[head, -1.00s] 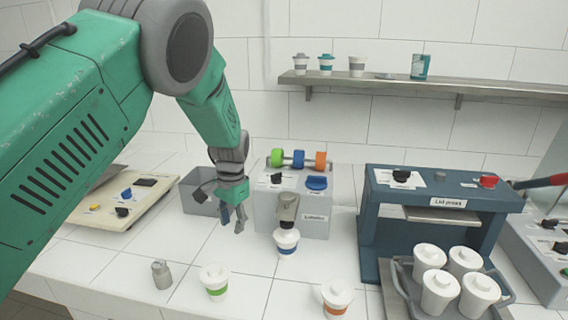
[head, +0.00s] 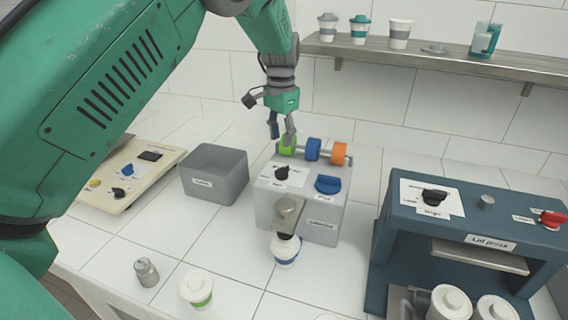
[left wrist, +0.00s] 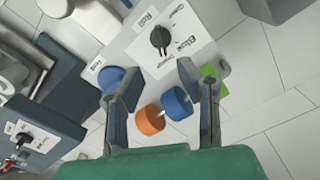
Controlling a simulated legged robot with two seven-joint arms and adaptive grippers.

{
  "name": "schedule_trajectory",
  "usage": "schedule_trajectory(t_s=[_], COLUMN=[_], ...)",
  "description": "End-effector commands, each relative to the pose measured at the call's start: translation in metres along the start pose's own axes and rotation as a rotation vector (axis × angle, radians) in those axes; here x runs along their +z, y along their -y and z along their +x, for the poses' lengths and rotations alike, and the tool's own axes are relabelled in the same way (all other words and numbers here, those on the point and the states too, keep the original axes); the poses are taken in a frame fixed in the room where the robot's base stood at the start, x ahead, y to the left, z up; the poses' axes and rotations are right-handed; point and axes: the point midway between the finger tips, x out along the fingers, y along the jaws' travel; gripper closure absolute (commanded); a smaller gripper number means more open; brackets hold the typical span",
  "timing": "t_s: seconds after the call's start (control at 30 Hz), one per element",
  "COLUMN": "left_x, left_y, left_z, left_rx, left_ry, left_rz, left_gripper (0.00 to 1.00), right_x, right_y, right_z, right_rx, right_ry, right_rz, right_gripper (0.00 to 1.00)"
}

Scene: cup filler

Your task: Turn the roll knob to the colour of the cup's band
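The grey labeller (head: 262,212) stands mid-counter. My left gripper (head: 282,137) is above the back of the labeller, near the green roll, apart from the knob. In the left wrist view its fingers (left wrist: 160,88) are spread with nothing held. My right gripper is out of view.
Green (head: 288,147), blue (head: 313,149) and orange (head: 338,153) rolls sit behind the knob. A grey bin (head: 215,190) is left, the lid press (head: 420,240) right. A green-banded cup (head: 197,300) stands in front.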

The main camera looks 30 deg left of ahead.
Motion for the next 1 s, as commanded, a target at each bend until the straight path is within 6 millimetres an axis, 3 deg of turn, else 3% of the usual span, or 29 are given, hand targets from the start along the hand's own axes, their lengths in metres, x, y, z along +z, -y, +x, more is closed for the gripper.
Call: schedule_trajectory(t_s=[0.2,0.4,0.6,0.9,1.0], left_x=[0.001,0.001,0.000,0.000,0.000], left_y=[0.000,0.000,0.000,0.000,0.000], left_z=[0.049,0.081,0.097,0.099,0.099], left_rx=[0.000,0.000,0.000,-0.001,-0.001], left_ry=[0.005,0.001,-0.001,-0.002,-0.001], left_rz=[-0.001,-0.001,-0.001,-0.001,-0.001], left_gripper=[0.69,0.69,0.69,0.69,1.00], right_x=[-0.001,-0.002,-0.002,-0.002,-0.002], right_y=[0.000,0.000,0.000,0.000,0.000], right_z=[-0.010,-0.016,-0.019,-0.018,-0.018], right_rx=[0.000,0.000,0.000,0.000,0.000], right_ry=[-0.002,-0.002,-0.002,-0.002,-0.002], right_rz=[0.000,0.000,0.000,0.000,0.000], right_gripper=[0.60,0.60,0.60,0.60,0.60])
